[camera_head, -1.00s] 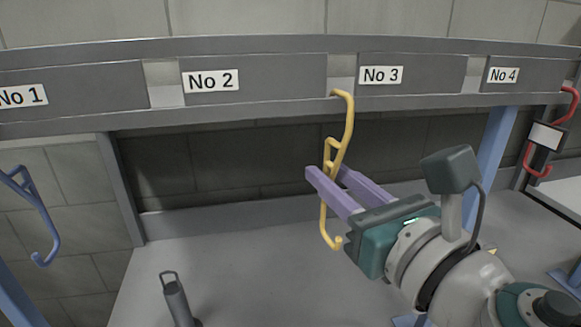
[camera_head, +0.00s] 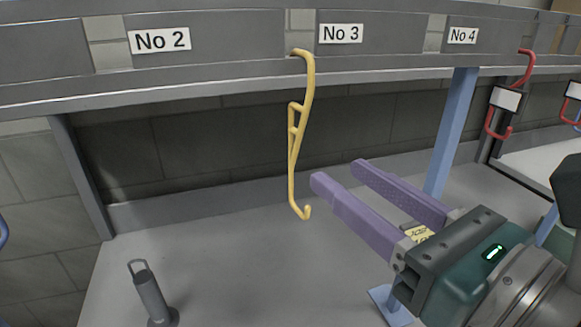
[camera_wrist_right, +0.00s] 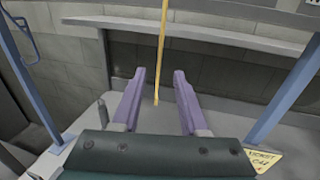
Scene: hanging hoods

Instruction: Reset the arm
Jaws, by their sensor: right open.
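My right gripper (camera_head: 336,172) is open and empty, with two purple fingers apart. It is to the right of and below the yellow hook (camera_head: 300,130), clear of it in the head view. The yellow hook hangs from the rail between the No 2 and No 3 labels. In the right wrist view the fingers (camera_wrist_right: 159,72) are spread, and the yellow hook (camera_wrist_right: 161,45) shows beyond them, its lower end in line with the gap. My left gripper is not in view.
The grey rail (camera_head: 220,80) runs across the top. Red hooks (camera_head: 497,122) with a white tag hang near No 4. A grey cylinder with a handle (camera_head: 150,295) stands at lower left. A blue post (camera_head: 452,130) rises behind my gripper. The floor's middle is clear.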

